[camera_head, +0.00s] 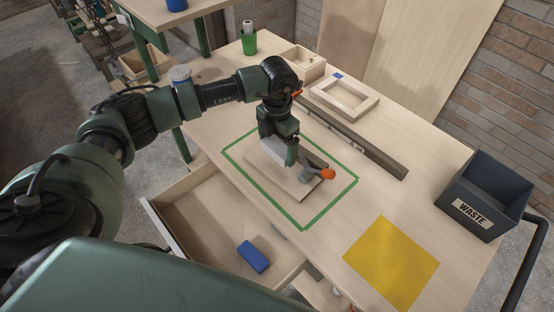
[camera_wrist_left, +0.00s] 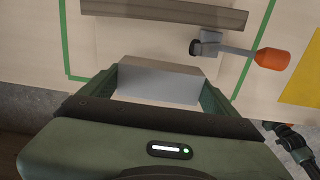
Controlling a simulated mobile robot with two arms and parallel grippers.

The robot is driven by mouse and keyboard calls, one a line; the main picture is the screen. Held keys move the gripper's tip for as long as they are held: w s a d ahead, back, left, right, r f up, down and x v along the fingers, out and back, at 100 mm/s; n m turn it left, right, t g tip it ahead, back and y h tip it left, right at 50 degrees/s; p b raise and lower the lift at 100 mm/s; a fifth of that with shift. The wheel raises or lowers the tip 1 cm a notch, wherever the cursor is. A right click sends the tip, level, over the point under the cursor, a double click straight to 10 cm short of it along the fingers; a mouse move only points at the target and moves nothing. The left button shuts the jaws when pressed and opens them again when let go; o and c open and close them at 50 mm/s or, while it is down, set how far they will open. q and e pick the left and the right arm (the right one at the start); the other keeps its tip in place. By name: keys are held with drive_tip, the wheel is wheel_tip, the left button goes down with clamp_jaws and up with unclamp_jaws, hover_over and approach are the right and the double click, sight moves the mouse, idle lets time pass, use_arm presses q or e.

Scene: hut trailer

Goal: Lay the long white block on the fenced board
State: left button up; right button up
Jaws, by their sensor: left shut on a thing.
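My left gripper (camera_head: 279,152) is shut on the long white block (camera_head: 274,152), over the board inside the green tape outline. In the left wrist view the block (camera_wrist_left: 158,83) spans between the two fingers of the gripper (camera_wrist_left: 158,92). The pale fenced board (camera_head: 287,184) lies on the table; its fence, a grey-brown bar (camera_wrist_left: 165,16), shows beyond the block in the wrist view. A toggle clamp with an orange handle (camera_head: 327,174) stands at the board's right end. I cannot tell whether the block touches the board.
A yellow square (camera_head: 391,262) and a dark waste bin (camera_head: 485,195) are to the right. A long dark rail (camera_head: 352,137), a wooden frame (camera_head: 344,97) and a green cup (camera_head: 249,43) are behind. An open drawer (camera_head: 207,218) at the front holds a blue block (camera_head: 253,257).

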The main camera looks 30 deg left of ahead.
sight(278, 171)
use_arm(q)
wheel_tip(278, 171, down, 3)
drive_tip(key=shift+f+p, duration=0.35)
drive_tip(key=shift+f, duration=0.35)
wheel_tip(278, 171, down, 4)
drive_tip(key=shift+r+p, duration=0.15)
drive_tip(key=shift+p, duration=0.2)
use_arm(e)
drive_tip(key=shift+a+r, duration=0.7)
drive_tip(key=shift+r, duration=0.15)
